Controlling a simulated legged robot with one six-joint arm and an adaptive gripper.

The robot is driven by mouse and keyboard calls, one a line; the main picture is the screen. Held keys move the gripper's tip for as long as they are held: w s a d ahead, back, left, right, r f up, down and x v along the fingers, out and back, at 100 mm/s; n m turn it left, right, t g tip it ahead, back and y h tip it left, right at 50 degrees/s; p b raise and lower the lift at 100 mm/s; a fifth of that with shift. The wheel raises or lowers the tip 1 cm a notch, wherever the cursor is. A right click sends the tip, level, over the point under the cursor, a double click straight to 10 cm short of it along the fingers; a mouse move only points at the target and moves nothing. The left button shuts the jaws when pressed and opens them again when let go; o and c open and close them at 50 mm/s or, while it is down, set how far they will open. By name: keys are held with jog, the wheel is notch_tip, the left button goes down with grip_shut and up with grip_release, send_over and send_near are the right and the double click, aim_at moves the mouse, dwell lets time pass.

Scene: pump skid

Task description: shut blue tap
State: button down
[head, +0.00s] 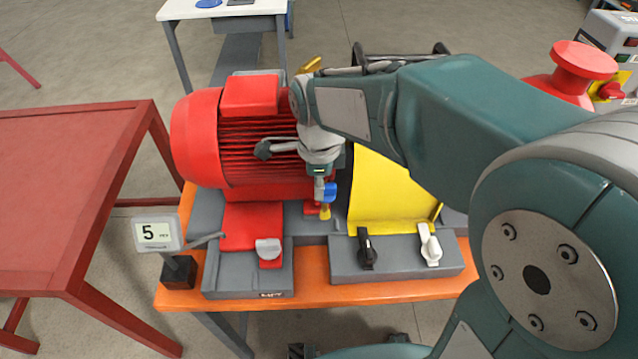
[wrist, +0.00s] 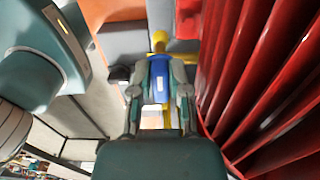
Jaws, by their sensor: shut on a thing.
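The blue tap (head: 329,193) sits on the pump skid, between the red motor (head: 245,135) and the yellow guard (head: 385,195). A small yellow piece shows just below it. My gripper (head: 322,185) comes down from above onto the tap. In the wrist view my gripper (wrist: 160,85) has one finger on each side of the blue tap (wrist: 158,80) and is shut on it. The tap's yellow end (wrist: 158,42) sticks out beyond the fingertips. The valve body under the tap is mostly hidden.
The finned red motor (wrist: 260,80) stands close on the right in the wrist view. Black (head: 367,250), white (head: 430,246) and grey (head: 268,250) handles line the skid's front. A sign with a 5 (head: 158,232) stands at left, beside a red table (head: 70,200).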

jog(key=c, duration=0.6)
grip_release()
jog(key=shift+a, duration=0.1)
